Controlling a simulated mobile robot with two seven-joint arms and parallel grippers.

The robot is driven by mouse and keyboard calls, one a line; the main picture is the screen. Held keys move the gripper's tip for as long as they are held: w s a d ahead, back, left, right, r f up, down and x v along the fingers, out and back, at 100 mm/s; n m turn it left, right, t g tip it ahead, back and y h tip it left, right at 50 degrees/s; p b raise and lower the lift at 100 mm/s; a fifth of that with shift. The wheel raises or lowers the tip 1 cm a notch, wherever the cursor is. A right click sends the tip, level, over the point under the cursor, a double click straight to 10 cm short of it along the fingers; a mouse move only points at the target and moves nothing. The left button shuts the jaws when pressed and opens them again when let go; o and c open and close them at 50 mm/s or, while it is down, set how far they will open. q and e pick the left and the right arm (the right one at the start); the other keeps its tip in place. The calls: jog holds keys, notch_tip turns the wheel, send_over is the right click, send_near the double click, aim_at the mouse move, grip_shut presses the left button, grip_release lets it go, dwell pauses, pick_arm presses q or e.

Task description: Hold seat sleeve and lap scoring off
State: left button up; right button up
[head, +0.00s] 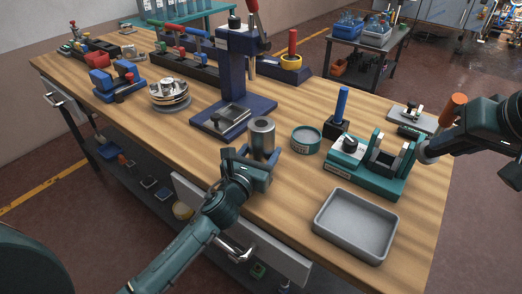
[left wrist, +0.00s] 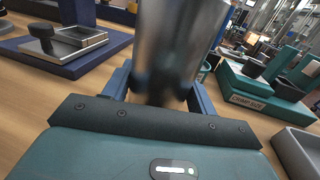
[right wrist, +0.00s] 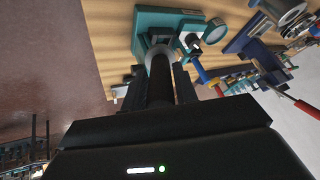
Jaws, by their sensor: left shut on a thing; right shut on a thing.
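A shiny metal seat sleeve (head: 262,137) stands upright near the bench's front edge. My left gripper (head: 258,160) is shut around its lower part; the sleeve also shows between the fingers in the left wrist view (left wrist: 178,50). My right gripper (head: 424,150) is at the right end of the teal fixture (head: 362,178). It is shut on a dark rod-like tool (right wrist: 160,82), whose far end points at the fixture. A blue-handled tool (head: 341,104) stands in a black block behind the fixture.
A grey tray (head: 318,222) lies at the front right. A round teal tin (head: 306,140) sits between sleeve and fixture. A blue press stand (head: 232,75) rises behind the sleeve. Bare wood lies between tin and tray.

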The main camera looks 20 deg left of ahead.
pick_arm(q)
jog(key=shift+f, duration=0.2)
dwell(0.5)
jog(key=o, duration=1.2)
jog(key=shift+c, duration=0.3)
jog(key=c, duration=1.1)
jog(key=shift+o, duration=0.2)
